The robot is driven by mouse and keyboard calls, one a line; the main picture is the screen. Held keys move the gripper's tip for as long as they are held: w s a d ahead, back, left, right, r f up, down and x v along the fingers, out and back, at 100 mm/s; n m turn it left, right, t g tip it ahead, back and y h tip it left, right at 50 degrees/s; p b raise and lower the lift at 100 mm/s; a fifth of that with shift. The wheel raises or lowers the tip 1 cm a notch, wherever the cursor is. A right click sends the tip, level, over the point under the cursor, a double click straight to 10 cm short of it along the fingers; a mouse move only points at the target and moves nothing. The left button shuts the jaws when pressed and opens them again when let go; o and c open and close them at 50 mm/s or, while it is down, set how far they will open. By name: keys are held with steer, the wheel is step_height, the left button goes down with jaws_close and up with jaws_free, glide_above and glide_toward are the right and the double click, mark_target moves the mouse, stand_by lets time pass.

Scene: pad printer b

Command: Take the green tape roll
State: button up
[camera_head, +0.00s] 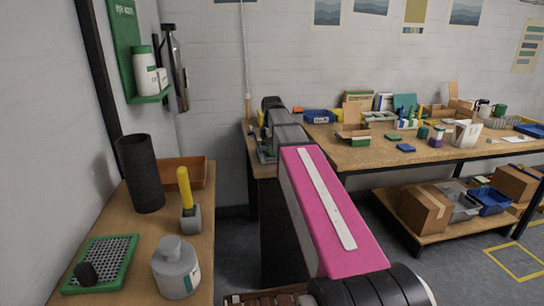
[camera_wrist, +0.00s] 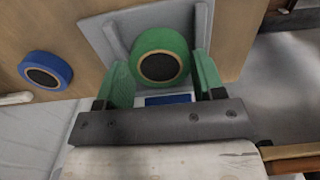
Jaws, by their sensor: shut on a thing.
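The green tape roll (camera_wrist: 143,43), with a dark centre and a tan inner ring, is in the wrist view between the two green fingers of my gripper (camera_wrist: 163,77). The fingers are shut on its sides. Behind it is a grey holder (camera_wrist: 95,32) with raised side walls; I cannot tell whether the roll still touches it. In the head view, my pink arm reaches toward the far bench and hides the roll and most of my gripper.
A blue tape roll (camera_wrist: 45,70) lies to the left on the wooden surface. In the head view, a bench (camera_head: 390,155) with boxes and bottles is at right. A left bench (camera_head: 140,240) bears a black cylinder (camera_head: 140,172), a grey bottle (camera_head: 176,268) and a yellow-handled tool (camera_head: 187,190).

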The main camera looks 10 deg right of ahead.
steer(key=shift+r, duration=1.55)
steer(key=shift+a+r, duration=0.1)
